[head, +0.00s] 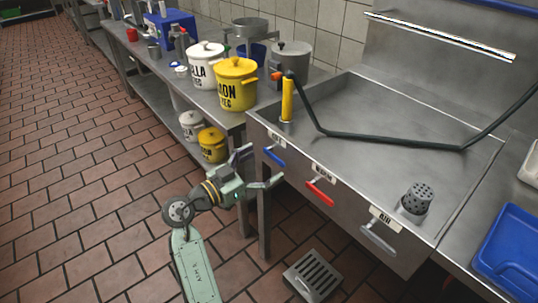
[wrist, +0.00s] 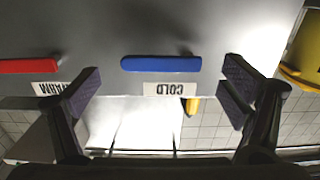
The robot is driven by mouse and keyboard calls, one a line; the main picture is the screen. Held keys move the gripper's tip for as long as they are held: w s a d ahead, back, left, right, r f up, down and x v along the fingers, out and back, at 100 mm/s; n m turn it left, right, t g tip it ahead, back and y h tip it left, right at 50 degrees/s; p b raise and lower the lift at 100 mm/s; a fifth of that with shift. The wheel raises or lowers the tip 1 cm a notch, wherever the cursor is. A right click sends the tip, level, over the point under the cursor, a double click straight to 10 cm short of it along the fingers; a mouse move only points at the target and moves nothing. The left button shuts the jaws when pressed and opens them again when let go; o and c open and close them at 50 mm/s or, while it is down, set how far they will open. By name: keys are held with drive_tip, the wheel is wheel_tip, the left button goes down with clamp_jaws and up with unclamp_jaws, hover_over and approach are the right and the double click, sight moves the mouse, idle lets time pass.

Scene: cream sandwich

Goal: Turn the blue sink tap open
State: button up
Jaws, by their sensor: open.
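The blue tap handle (head: 275,157) is on the front panel of the steel sink (head: 365,145), at the left end of a row of handles. In the wrist view the blue handle (wrist: 160,63) lies level, beside an upside-down COLD label (wrist: 163,89). My gripper (head: 263,167) is just in front of the panel by the blue handle. In the wrist view its two fingers (wrist: 157,87) are wide apart, one on each side of the blue handle's span, with nothing between them. The handle appears beyond the fingertips; I see no contact.
A red handle (head: 320,194) and a grey handle (head: 378,240) are farther right on the panel. A yellow pot (head: 236,88) and a white pot (head: 205,68) stand on the counter to the left. A floor grate (head: 314,275) lies below; the tiled floor at left is clear.

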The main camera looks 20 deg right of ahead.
sight(276, 156)
drive_tip(key=shift+x, duration=1.25)
drive_tip(key=shift+c, duration=0.4)
drive_tip(key=c, duration=1.6)
drive_tip(key=shift+f, duration=0.1)
